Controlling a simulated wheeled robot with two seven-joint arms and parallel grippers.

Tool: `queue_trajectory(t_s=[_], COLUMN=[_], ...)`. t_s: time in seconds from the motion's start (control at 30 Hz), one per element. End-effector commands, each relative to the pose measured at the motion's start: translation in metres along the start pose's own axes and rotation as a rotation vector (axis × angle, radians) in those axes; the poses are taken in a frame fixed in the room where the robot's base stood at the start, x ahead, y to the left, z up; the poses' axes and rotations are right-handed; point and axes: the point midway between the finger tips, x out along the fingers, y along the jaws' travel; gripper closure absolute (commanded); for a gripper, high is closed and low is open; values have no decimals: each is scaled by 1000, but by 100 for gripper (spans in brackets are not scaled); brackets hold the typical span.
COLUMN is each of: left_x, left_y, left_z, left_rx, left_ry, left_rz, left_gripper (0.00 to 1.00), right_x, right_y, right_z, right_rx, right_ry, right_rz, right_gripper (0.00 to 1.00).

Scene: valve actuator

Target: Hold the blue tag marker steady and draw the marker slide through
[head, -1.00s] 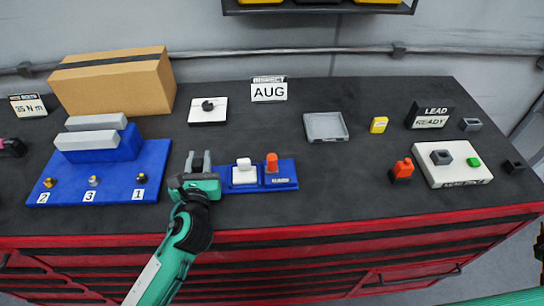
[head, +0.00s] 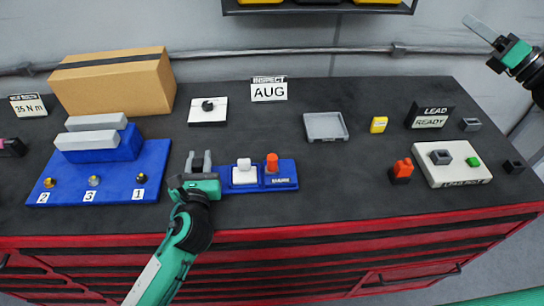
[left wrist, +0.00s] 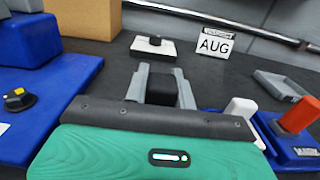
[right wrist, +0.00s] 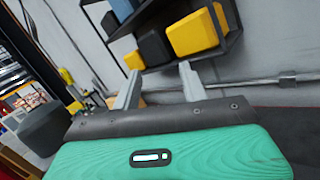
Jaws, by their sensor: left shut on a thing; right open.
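The blue tag marker (head: 283,184) sits on the bench in front of me, with a white block (head: 244,174) at its left and an orange upright knob (head: 272,162) at its right. It also shows at the right edge of the left wrist view (left wrist: 291,153). My left gripper (head: 198,160) is at the marker's left end, low over the bench. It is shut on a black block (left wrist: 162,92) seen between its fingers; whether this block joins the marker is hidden. My right gripper (head: 484,30) is raised at the upper right, open and empty, far from the marker.
A blue stand with numbered knobs (head: 110,190) is left of my left gripper. A cardboard box (head: 115,85), AUG sign (head: 269,92), grey tray (head: 325,127) and white lead block (head: 455,170) stand around. A wall shelf (right wrist: 190,65) is near my right gripper.

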Motion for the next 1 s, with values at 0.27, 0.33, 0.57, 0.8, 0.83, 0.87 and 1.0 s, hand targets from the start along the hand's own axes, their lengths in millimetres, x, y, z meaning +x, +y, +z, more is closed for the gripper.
queue_trajectory(t_s=[0.27, 0.33, 0.57, 0.8, 0.83, 0.87, 1.0], left_x=[-1, -1, -1, -1, -1, -1, -1], left_y=[-1, -1, -1, -1, -1, -1, -1], left_z=[-8, -8, -8, -8, -8, -8, -8], left_rx=[0, 0, 1, 1, 1, 1, 1], left_ry=[14, 14, 14, 15, 15, 15, 15], left_rz=[0, 0, 0, 0, 0, 0, 0], left_gripper=[100, 100, 100, 100, 100, 100, 100], right_x=[20, 21, 24, 26, 26, 26, 26], right_y=[47, 51, 74, 129, 136, 144, 173], right_z=[-84, -108, -199, -305, -316, -326, -362], right_rx=[-157, -164, -179, -206, -209, -213, -224], right_ry=[185, 207, 271, 321, 325, 327, 330], right_rz=[142, 170, 293, 477, 500, 521, 601], right_gripper=[57, 57, 57, 57, 57, 57, 57])
